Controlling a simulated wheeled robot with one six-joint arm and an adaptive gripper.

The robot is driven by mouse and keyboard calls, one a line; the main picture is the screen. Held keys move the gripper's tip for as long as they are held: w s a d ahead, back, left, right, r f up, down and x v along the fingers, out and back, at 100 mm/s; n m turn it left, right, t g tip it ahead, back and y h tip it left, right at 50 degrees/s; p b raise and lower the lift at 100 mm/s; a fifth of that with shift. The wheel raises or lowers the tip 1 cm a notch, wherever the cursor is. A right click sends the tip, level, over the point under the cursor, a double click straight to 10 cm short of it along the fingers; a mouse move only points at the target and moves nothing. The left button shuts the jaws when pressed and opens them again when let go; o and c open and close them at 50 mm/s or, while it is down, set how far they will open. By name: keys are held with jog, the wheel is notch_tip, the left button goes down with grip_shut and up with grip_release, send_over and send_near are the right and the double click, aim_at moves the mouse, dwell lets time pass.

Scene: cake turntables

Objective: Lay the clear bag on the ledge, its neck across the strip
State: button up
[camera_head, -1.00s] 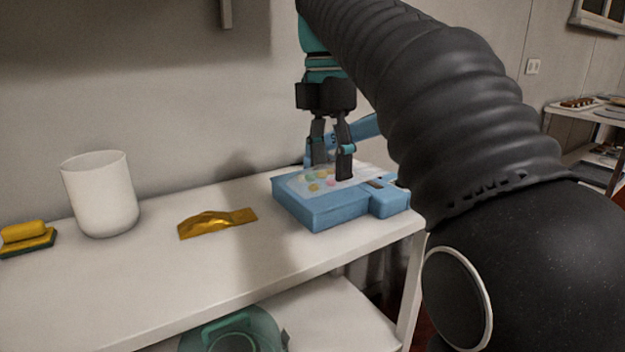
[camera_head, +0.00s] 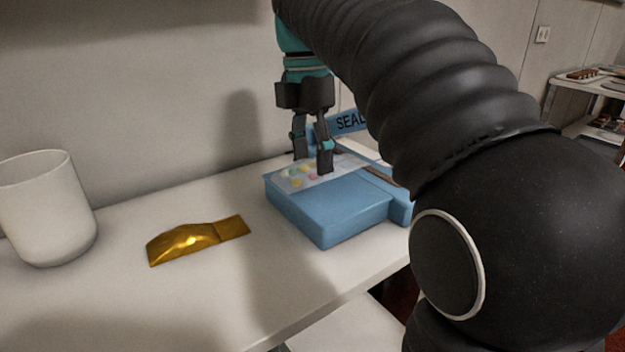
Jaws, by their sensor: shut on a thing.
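The clear bag (camera_head: 300,178), with several pale coloured pieces inside, is on or just above the top of the blue sealer's ledge (camera_head: 335,205). My gripper (camera_head: 311,168) points down over the bag and is shut on it; the exact grip is partly hidden by the fingers. The bag's clear part reaches right toward a dark strip (camera_head: 381,175) on the sealer. I cannot tell whether the neck lies across the strip, as my arm hides part of it.
A gold packet (camera_head: 195,240) lies on the white table (camera_head: 235,290) left of the sealer. A white cup (camera_head: 45,215) stands farther left. The wall is close behind. A shelf with trays (camera_head: 590,85) is at the far right.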

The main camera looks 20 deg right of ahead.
aim_at(312, 177)
jog(key=shift+f+b, duration=0.4)
jog(key=shift+f, duration=1.7)
jog(key=o, duration=1.5)
